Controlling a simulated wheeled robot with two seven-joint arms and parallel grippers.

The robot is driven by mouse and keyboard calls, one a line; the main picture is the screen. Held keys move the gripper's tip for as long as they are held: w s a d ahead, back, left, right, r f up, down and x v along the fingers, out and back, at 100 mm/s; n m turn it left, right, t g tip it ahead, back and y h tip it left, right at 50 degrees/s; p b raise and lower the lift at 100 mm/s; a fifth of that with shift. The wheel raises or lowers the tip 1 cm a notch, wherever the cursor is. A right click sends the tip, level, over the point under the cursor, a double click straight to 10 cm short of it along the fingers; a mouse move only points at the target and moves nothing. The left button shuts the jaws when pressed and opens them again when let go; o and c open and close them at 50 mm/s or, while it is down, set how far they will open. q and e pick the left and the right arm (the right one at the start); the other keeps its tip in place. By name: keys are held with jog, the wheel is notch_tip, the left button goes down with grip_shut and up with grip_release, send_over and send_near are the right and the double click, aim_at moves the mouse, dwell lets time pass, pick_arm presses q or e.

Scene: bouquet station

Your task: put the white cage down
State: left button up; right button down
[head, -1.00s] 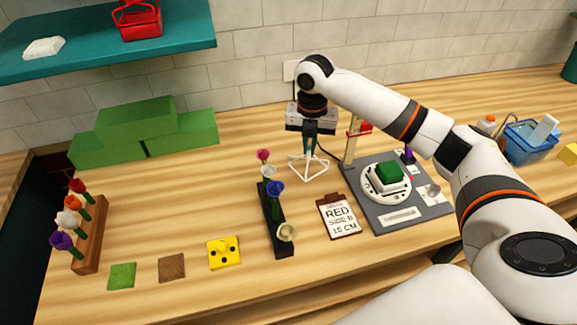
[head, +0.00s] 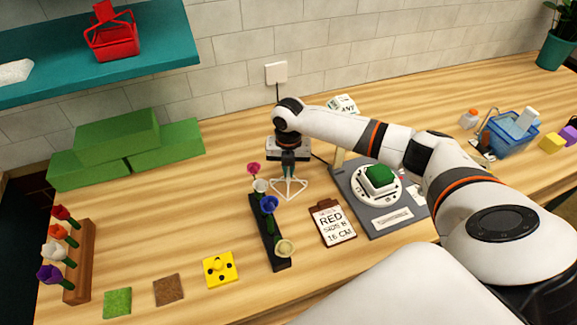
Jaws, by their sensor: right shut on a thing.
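The white cage (head: 289,189) is a small open wire frame just behind and right of the black flower rack. It is at or very near the table top; I cannot tell whether its base touches the wood. My right gripper (head: 288,168) points down from above and is shut on the cage's top. The gripper's own body hides part of that top. My left gripper is not in view.
A black rack (head: 268,232) with several flowers stands close by the cage on the left. A clipboard (head: 333,223) and a grey station with a green block (head: 380,178) are to the right. Green blocks (head: 118,135) stand at the back left. Bare wood lies behind the rack.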

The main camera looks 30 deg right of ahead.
aim_at(289, 171)
jog(key=shift+f, duration=0.2)
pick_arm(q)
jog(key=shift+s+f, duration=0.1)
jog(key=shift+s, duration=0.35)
pick_arm(e)
jog(key=c, duration=1.5)
grip_release()
jog(key=shift+c, duration=0.2)
jog(key=shift+r, duration=0.1)
